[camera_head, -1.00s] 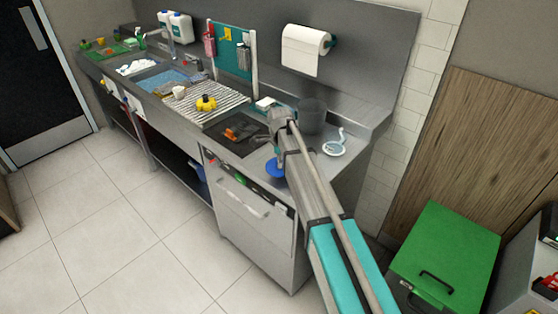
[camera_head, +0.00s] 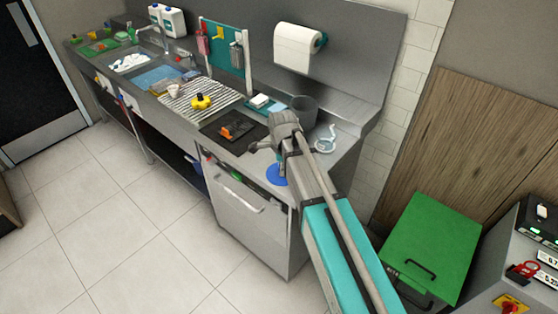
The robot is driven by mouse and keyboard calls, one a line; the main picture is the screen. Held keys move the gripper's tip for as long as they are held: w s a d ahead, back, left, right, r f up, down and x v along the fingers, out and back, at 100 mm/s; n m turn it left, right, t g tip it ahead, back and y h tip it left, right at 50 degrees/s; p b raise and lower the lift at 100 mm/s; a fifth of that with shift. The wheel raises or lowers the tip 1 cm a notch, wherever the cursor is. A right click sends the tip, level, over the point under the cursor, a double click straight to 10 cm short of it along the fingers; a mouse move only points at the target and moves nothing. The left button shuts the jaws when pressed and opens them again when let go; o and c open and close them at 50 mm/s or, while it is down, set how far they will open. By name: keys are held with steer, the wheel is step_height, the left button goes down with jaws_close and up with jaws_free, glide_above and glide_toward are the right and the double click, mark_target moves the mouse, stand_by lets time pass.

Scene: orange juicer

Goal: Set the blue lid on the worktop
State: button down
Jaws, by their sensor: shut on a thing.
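The blue lid (camera_head: 277,174) shows as a round blue disc at the front edge of the worktop (camera_head: 342,150), left of my arm. My arm hides part of it. My gripper (camera_head: 275,160) is just above the lid and shut on it. Its fingers are mostly hidden by the arm and too small to make out. I cannot tell whether the lid touches the worktop.
A dark mat (camera_head: 222,138) with an orange item lies left of the gripper. A grey pot (camera_head: 303,108) and a white-blue item (camera_head: 326,145) stand behind and right. A yellow knobbed thing (camera_head: 201,102) sits on the ribbed drainer (camera_head: 180,97). A green bin (camera_head: 440,240) stands right.

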steer(key=shift+s+d+r, duration=0.1)
steer(key=shift+s+r, duration=0.05)
steer(key=shift+s, duration=0.15)
stand_by(0.5)
step_height(320, 180, down, 4)
steer(key=b, duration=0.3)
steer(key=shift+r+b, duration=0.1)
steer(key=shift+b, duration=0.25)
steer(key=shift+r, duration=0.1)
